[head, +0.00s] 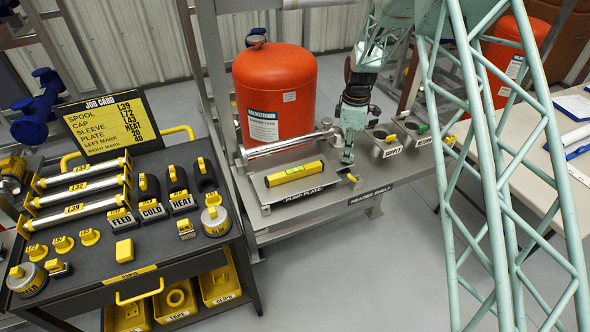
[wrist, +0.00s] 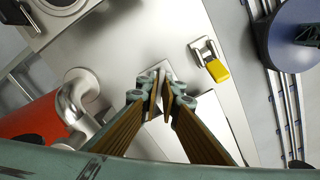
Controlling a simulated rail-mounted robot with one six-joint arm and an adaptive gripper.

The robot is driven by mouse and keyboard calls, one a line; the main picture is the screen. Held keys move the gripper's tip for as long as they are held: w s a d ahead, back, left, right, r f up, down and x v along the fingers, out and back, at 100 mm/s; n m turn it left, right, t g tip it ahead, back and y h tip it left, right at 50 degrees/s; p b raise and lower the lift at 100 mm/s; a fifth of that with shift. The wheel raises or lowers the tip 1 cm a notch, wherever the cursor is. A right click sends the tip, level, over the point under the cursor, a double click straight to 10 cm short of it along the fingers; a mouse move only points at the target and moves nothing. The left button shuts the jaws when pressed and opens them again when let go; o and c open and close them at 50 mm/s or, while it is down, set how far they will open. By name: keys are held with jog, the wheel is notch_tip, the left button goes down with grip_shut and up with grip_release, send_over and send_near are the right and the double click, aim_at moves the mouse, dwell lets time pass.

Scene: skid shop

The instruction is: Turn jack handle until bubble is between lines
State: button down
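The pump plate (head: 262,190) lies on the steel stand with a yellow level (head: 295,173) on top. A small green vial shows in the level, but its bubble and lines are too small to read. A small yellow-tipped steel handle (head: 352,178), which looks like the jack handle, sits by the plate's front right corner. It also shows in the wrist view (wrist: 216,70), to the upper right of my gripper (wrist: 160,88). My gripper (head: 347,160) points down just behind the handle, apart from it. Its fingertips are close together; a steel piece shows beyond them.
A red tank (head: 275,85) and a steel pipe (head: 285,145) stand behind the plate. Labelled cups (head: 385,147) stand to the right on the header shelf (head: 372,188). A parts cart (head: 150,215) is at left, and a table (head: 555,150) at right.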

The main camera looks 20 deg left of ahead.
jog(key=shift+n, duration=1.7)
jog(key=c, duration=2.9)
grip_release()
jog(key=shift+o, duration=0.2)
jog(key=shift+r, duration=0.2)
jog(key=shift+r+p, duration=1.3)
jog(key=shift+r, duration=2)
jog(key=shift+r+m, duration=0.2)
jog(key=shift+m, duration=0.7)
jog(key=shift+r+m, duration=0.2)
jog(key=shift+m, duration=0.7)
